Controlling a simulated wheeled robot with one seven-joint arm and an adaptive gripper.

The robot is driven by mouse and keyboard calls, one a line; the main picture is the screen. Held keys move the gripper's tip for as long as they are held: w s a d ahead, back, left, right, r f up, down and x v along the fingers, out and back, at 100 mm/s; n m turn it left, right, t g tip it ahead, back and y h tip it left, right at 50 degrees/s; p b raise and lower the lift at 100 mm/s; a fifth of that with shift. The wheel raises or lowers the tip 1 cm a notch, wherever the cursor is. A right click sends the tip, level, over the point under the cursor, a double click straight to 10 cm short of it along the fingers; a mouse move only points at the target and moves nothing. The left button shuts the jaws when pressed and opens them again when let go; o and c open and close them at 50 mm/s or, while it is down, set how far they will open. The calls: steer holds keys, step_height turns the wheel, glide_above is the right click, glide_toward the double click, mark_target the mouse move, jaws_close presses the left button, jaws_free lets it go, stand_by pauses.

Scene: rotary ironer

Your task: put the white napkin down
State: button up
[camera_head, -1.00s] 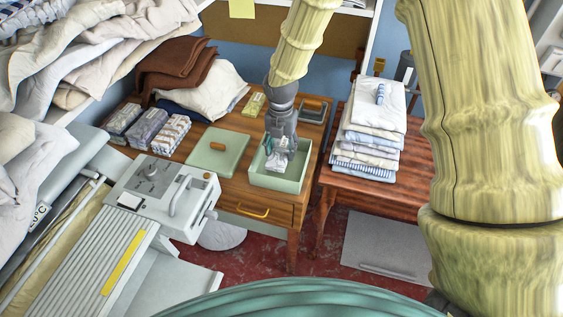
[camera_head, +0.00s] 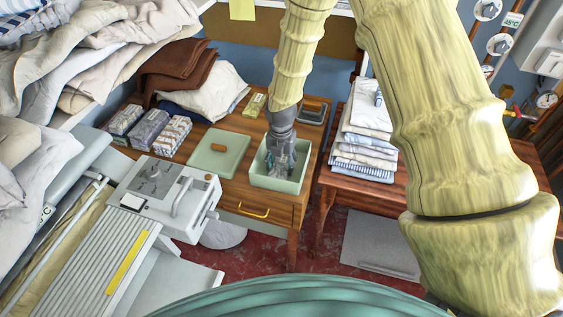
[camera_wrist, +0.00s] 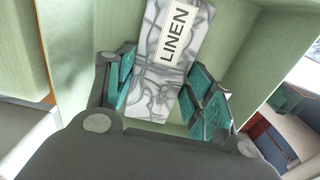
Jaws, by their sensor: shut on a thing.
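The white napkin (camera_wrist: 172,48) is a folded white bundle with grey marbling and a LINEN label, seen in the wrist view. My gripper (camera_wrist: 168,88) is shut on it, with teal finger pads on its two sides. In the head view my gripper (camera_head: 279,172) reaches down into an open pale green box (camera_head: 275,185) on the wooden table, and the napkin is hidden there. The box walls surround the napkin in the wrist view. I cannot tell whether the napkin touches the box floor.
A green lid (camera_head: 218,152) with a brown handle lies left of the box. Several wrapped bundles (camera_head: 148,130) stand further left. A dark tray (camera_head: 313,110) sits behind. A linen stack (camera_head: 367,140) is on the right table. The ironer (camera_head: 160,195) stands front left.

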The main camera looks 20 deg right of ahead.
mark_target(281, 166)
steer(key=shift+f, duration=0.1)
steer(key=o, duration=0.9)
steer(key=shift+r+b, duration=1.55)
steer(key=shift+r, duration=4.55)
